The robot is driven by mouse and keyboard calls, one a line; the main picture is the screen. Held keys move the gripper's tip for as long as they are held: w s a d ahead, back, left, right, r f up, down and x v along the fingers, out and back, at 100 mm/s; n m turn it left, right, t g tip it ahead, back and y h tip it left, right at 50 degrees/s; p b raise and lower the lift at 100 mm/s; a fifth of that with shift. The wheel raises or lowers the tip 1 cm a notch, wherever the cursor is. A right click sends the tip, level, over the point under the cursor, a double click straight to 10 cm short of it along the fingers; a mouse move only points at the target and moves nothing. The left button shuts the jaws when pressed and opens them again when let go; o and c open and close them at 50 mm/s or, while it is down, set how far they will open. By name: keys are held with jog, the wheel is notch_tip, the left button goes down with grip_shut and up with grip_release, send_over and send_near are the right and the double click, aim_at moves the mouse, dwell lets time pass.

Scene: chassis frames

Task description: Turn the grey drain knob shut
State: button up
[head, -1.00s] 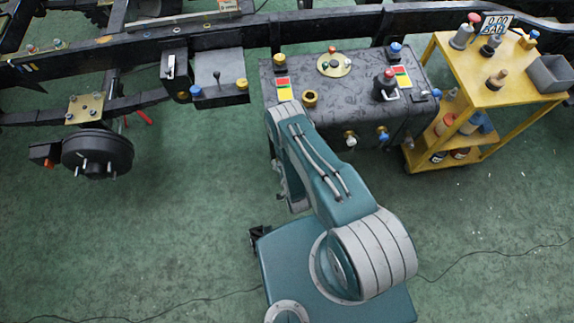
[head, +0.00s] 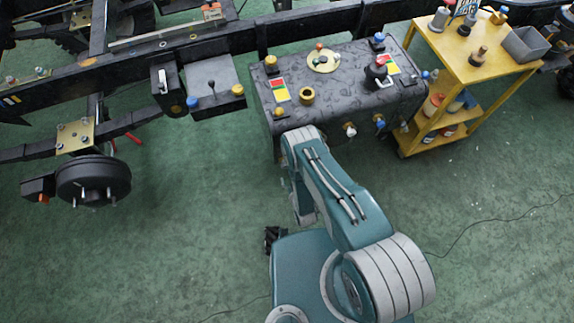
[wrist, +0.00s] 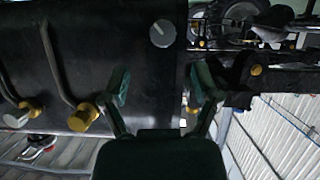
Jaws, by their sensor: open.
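The grey knob (wrist: 162,33) is round with a pale pointer line, set on a dark panel (wrist: 110,45) in the wrist view. The line runs slantwise, from upper left toward the knob's middle. My gripper (wrist: 160,85) is open and empty, its two fingers spread below the knob in the picture, apart from it. The right finger overlaps the panel's right edge in the picture. In the head view I cannot make out the grey knob, and my arm hides my gripper. My arm reaches toward the near left end of the black tank (head: 335,85).
Brass fittings with pipes (wrist: 82,117) sit left of my gripper. The tank carries several knobs and taps. A yellow cart (head: 475,60) stands right of it, and a chassis rail (head: 230,38) runs behind. A wheel hub (head: 92,182) is at left.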

aim_at(284, 165)
jog(key=shift+x, duration=4.1)
jog(key=shift+s+a, duration=0.1)
jog(key=shift+a, duration=0.05)
grip_shut()
